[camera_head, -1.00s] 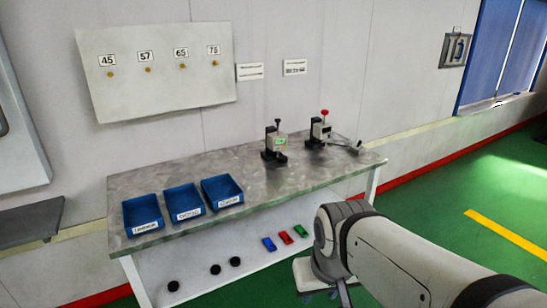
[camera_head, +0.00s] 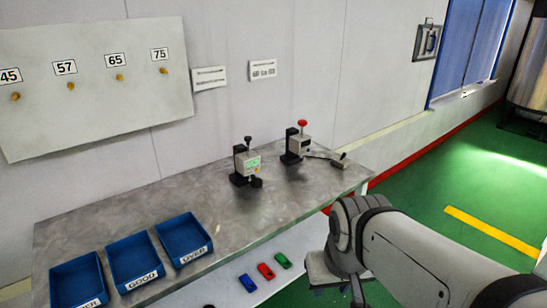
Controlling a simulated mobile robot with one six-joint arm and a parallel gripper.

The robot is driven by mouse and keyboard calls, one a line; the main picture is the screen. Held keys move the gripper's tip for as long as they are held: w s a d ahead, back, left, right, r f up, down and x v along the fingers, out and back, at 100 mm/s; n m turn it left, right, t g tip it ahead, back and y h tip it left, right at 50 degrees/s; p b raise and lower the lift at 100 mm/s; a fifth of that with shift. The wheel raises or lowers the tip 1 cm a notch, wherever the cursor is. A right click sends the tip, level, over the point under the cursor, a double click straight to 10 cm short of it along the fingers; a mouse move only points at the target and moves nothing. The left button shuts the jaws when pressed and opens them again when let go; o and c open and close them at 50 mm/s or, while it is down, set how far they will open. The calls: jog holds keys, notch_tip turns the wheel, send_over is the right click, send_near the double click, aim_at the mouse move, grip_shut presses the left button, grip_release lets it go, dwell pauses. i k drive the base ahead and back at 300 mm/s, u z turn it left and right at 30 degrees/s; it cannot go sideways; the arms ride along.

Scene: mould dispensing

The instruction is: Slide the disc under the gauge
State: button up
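The gauge (camera_head: 247,164) stands upright on the metal-topped bench, a light box with a small green display on a black stand. A dark round part (camera_head: 256,182) sits low at its front; I cannot tell whether it is part of the gauge or a separate disc. A small piece of a dark disc (camera_head: 208,306) shows at the bottom edge, on the lower shelf. My arm comes in from the lower right, well apart from the gauge. My gripper is not in view, so its state and any load are hidden.
Three blue bins (camera_head: 185,240) stand at the bench's left front. A red-knobbed device (camera_head: 300,143) with a lever stands right of the gauge. Green, red and blue pieces (camera_head: 265,271) lie on the shelf. The bench top (camera_head: 150,205) between bins and gauge is clear.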

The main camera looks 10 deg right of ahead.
aim_at(256, 182)
jog(key=z, duration=0.3)
jog(key=i, duration=0.9)
jog(key=z, duration=0.35)
